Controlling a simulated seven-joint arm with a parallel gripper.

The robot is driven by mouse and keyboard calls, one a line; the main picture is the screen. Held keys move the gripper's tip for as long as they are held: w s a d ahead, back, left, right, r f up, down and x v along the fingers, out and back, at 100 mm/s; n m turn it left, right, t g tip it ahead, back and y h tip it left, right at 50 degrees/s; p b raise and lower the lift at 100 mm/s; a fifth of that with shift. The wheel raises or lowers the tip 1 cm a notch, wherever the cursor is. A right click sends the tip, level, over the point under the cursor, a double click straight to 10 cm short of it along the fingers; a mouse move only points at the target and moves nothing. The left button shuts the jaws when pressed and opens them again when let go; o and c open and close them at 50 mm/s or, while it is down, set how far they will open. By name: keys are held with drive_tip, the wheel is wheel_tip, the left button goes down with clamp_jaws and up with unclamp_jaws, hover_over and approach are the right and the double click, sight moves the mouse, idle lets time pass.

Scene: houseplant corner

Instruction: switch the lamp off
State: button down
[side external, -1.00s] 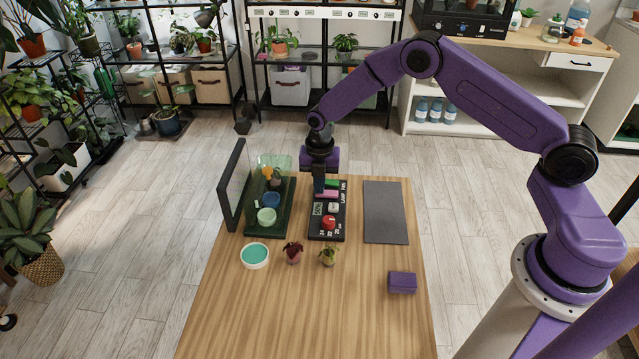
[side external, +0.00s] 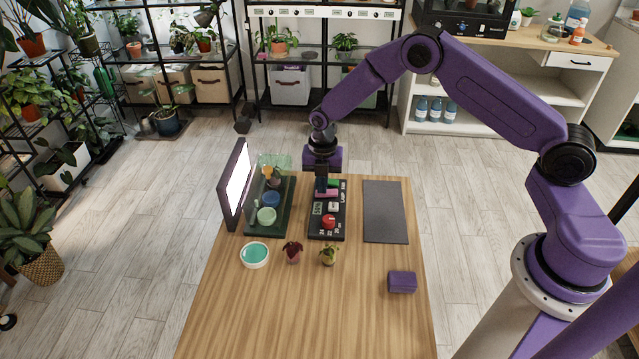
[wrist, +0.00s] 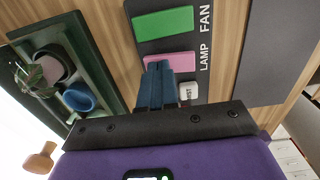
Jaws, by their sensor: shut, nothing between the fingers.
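The lamp (side external: 235,185) is an upright panel at the table's left; its face glows white. A corner of its glow shows in the wrist view (wrist: 20,135). The black control box (side external: 315,233) has a pink LAMP switch (wrist: 168,60) beside a green FAN switch (wrist: 164,22). My gripper (side external: 321,190) is shut and empty, pointing down at the box. In the wrist view its fingertips (wrist: 158,68) overlap the pink switch and hide part of it. I cannot tell if they touch it.
A green tray (side external: 284,222) with cups stands between lamp and box. A grey mat (side external: 385,212) lies to the right. A white dish (side external: 255,254), two small plants (side external: 328,255) and a purple block (side external: 402,282) are nearer. The front of the table is clear.

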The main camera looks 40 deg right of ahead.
drive_tip(key=shift+s+d+r, duration=0.15)
drive_tip(key=shift+s+d, duration=0.05)
drive_tip(key=shift+d, duration=0.05)
wheel_tip(320, 180, up, 14)
drive_tip(key=w+a, duration=0.1)
drive_tip(key=shift+w+a, duration=0.15)
drive_tip(key=shift+a, duration=0.05)
idle(0.5)
